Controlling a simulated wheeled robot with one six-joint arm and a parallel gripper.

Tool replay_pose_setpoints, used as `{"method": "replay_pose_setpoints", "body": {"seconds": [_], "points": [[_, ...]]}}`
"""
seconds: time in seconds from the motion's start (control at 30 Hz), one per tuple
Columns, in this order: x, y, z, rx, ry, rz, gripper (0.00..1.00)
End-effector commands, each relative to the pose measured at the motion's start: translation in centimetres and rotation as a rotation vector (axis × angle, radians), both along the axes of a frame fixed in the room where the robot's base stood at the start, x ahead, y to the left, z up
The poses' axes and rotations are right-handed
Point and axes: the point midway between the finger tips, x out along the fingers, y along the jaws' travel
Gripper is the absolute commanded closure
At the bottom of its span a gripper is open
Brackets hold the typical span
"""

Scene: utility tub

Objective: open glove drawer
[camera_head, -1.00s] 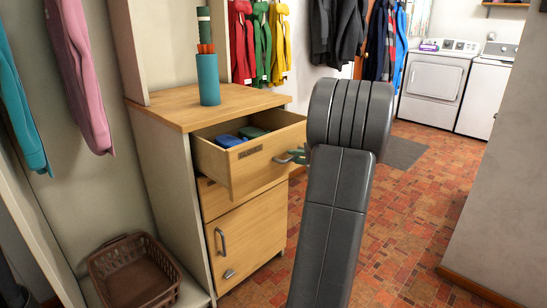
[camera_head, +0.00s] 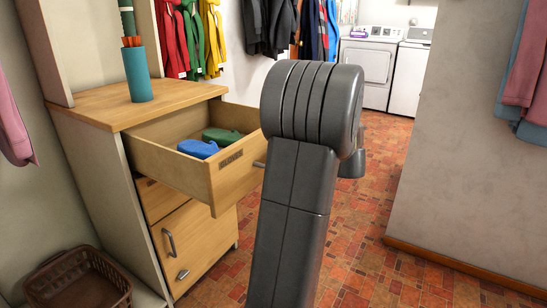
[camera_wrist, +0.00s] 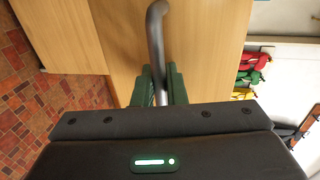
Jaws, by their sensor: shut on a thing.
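A blue glove (camera_head: 198,148) and a green glove (camera_head: 222,135) lie inside. In the wrist view, the curved metal handle (camera_wrist: 156,30) runs down between the green fingers of my gripper (camera_wrist: 159,78), which is shut on it. In the head view, my arm hides the gripper and most of the handle.
Below are another drawer (camera_head: 162,200) and a cabinet door (camera_head: 196,245). A teal cylinder (camera_head: 139,78) stands on the cabinet top (camera_head: 100,108). A brown basket (camera_head: 78,280) sits at lower left. A wall (camera_head: 440,170) rises at right; brick floor (camera_head: 355,240) between is clear.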

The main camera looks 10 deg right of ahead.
Motion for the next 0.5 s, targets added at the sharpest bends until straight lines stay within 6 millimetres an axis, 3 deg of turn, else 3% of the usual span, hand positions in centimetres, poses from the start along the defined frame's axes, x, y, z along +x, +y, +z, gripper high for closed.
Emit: {"method": "replay_pose_setpoints", "body": {"seconds": [0.23,0.27,0.3,0.5], "points": [[-0.01,0.03,-0.07,0.000,0.002,0.001,1.00],[0.00,0.03,-0.08,0.000,0.002,0.001,0.83],[0.00,0.03,-0.08,0.000,0.002,0.001,0.75],[0.03,0.03,-0.04,0.000,0.000,0.000,0.73]]}}
